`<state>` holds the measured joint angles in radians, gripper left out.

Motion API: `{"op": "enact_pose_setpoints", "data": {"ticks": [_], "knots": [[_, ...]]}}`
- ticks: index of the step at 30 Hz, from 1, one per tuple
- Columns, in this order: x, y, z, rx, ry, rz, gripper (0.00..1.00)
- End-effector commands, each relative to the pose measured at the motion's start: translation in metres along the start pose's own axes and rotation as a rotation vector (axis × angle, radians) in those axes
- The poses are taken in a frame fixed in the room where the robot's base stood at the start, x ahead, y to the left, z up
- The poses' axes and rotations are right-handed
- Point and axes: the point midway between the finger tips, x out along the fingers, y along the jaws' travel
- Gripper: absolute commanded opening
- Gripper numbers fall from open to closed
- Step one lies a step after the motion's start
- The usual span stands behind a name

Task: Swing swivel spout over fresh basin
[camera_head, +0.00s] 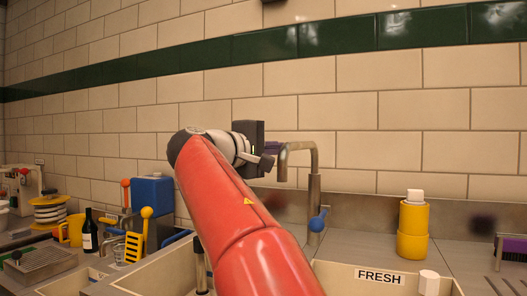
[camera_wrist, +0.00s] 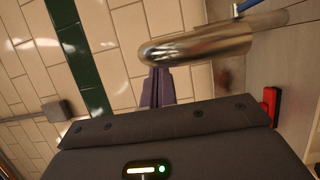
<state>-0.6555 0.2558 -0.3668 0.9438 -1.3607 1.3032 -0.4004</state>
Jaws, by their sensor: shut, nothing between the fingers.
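The swivel spout (camera_head: 315,195) is a bent metal tube rising behind the sink. Its top arm reaches left and its outlet hangs down beside my gripper, left of the basin labelled FRESH (camera_head: 380,276). My red arm hides part of the sink. My gripper (camera_head: 276,149) is at the height of the spout's top arm, its purple fingers shut with nothing between them. In the wrist view the spout (camera_wrist: 205,45) crosses close in front of the fingertips (camera_wrist: 157,78) and covers their ends. I cannot tell whether they touch it.
A blue-knobbed lever (camera_head: 317,220) is on the spout's post. A yellow bottle (camera_head: 413,228) stands right of it, and a brush (camera_head: 511,248) lies at the far right. A blue box (camera_head: 152,192) and a dark bottle (camera_head: 90,231) stand left. The tiled wall is close behind.

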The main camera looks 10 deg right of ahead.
Motion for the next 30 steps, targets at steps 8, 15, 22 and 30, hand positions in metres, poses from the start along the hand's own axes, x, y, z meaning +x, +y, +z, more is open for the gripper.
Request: {"op": "enact_pose_setpoints", "data": {"ticks": [8,15,22,30], "knots": [[0.0,0.0,0.001,-0.001,0.001,0.0,0.0],[0.0,-0.001,0.006,0.001,0.024,0.0,0.0],[0.002,-0.003,0.02,0.003,0.095,0.0,0.0],[0.012,-0.002,0.058,0.006,0.29,0.0,0.0]]}}
